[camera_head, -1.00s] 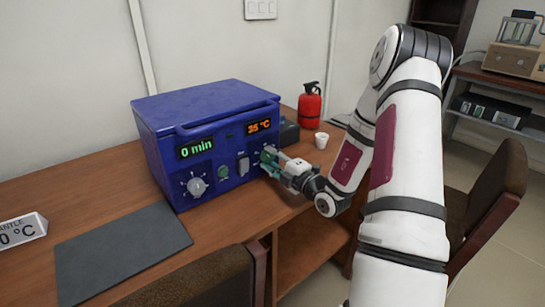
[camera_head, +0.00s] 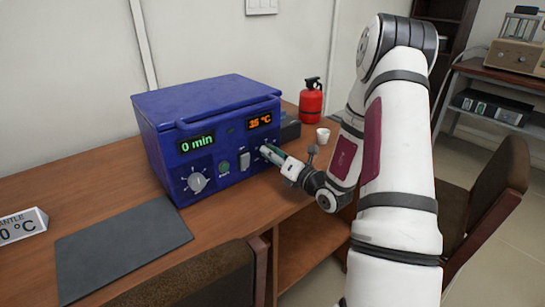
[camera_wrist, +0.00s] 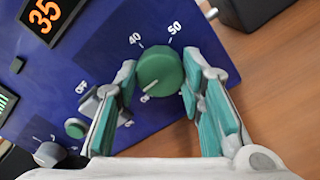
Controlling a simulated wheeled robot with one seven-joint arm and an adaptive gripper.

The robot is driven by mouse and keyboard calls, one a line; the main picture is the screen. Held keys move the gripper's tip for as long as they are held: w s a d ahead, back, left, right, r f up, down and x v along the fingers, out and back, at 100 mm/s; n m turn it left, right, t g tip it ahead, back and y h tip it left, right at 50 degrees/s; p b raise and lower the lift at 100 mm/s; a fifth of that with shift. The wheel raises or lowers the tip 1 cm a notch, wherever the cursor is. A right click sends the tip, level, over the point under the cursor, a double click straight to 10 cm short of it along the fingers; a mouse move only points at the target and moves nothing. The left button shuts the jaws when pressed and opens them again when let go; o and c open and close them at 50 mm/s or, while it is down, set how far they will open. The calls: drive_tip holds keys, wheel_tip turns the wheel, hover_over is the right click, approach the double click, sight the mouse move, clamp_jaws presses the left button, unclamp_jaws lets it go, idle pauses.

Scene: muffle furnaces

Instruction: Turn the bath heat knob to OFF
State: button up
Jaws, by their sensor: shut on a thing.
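The bath heat knob (camera_wrist: 160,70) is a round green dial on the front of the blue bath (camera_head: 215,115), in the wrist view between marks such as 40 and 50. A pale pointer line on it points to the lower left; the small label there is not clearly readable. My gripper (camera_wrist: 160,66) has its green-padded fingers on either side of the knob, shut on it. In the head view my gripper (camera_head: 267,152) is at the right of the front panel and hides most of the knob. The orange display (camera_head: 260,121) reads 35 °C.
Left of the gripper are a rocker switch (camera_head: 244,160), a green button (camera_head: 224,168) and a grey timer knob (camera_head: 197,182). A white cup (camera_head: 322,136) and a red extinguisher (camera_head: 311,101) stand to the right. A dark mat (camera_head: 122,247) lies in front.

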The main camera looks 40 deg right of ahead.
drive_tip(key=n+b, duration=0.2)
drive_tip(key=n, duration=0.3)
drive_tip(key=shift+f+n+b, duration=0.1)
drive_tip(key=shift+n+b, duration=0.2)
drive_tip(key=shift+b, duration=0.1)
idle(0.4)
drive_tip(key=o, duration=1.1)
drive_tip(key=shift+o, duration=0.2)
drive_tip(key=shift+s, duration=0.1)
drive_tip(key=s, duration=1.2)
drive_tip(key=shift+d, duration=0.2)
drive_tip(key=shift+w, duration=0.1)
